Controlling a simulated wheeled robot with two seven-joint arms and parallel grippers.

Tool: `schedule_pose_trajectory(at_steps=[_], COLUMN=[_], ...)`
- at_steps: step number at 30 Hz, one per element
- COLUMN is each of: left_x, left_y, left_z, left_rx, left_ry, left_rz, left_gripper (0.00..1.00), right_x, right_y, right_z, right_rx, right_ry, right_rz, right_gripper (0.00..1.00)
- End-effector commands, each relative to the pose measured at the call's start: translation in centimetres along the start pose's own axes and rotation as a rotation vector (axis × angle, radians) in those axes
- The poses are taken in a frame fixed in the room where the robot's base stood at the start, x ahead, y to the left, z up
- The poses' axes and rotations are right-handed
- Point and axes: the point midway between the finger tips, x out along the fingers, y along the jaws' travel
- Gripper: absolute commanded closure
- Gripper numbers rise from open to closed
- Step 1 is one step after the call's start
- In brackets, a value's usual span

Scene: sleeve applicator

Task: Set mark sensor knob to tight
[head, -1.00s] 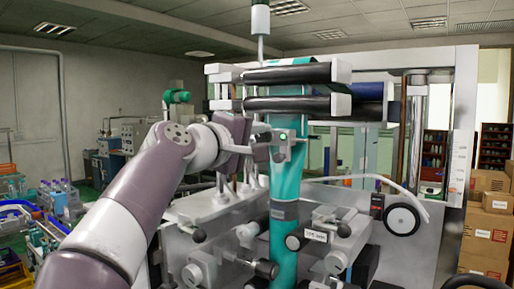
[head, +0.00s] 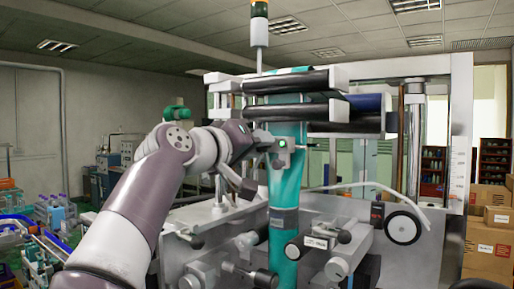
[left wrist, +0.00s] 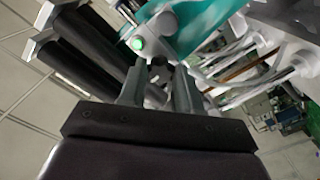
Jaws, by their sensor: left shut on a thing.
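The mark sensor (head: 284,144) is a small grey block with a lit green lamp, mounted at the teal sleeve film (head: 287,180). In the left wrist view the sensor (left wrist: 137,43) sits just beyond the fingertips. My left gripper (head: 262,140) reaches in from the left at the sensor's left side. In the left wrist view my left gripper (left wrist: 160,72) is shut on the small dark knob (left wrist: 160,64), which is mostly hidden between the fingers. The knob's marking cannot be read. My right gripper is not in view.
Black rollers (head: 288,81) are above the sensor. Below are knobs and shafts (head: 300,248) on the machine's front, with a dark-rimmed wheel (head: 403,227) at the right. Cardboard boxes (head: 492,240) are stacked at the far right.

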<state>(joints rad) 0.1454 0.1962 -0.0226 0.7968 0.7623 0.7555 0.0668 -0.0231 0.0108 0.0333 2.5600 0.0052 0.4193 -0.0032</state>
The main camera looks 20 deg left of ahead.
Motion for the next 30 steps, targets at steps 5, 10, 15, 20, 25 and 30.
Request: schedule_pose_trajectory(at_steps=[5,10,15,20,25,30], left_x=[0.2,0.2,0.2,0.2,0.1,-1.1], left_y=[-0.5,-0.5,-0.5,-0.3,-0.2,-0.4], left_z=[0.4,0.4,0.4,0.3,0.2,0.2], left_rx=[0.015,0.016,0.015,0.015,0.016,0.015], left_ry=[-0.013,-0.013,-0.013,-0.009,-0.005,-0.001], left_rz=[-0.008,-0.009,-0.009,-0.006,-0.003,-0.003], left_gripper=[0.98,0.98,0.98,0.42,0.42,0.42], right_x=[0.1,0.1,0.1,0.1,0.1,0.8], right_y=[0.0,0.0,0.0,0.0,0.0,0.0], right_z=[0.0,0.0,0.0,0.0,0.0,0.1], right_rx=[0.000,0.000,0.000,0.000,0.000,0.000], right_ry=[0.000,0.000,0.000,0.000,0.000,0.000], right_rz=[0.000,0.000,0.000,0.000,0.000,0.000], right_gripper=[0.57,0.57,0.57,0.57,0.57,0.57])
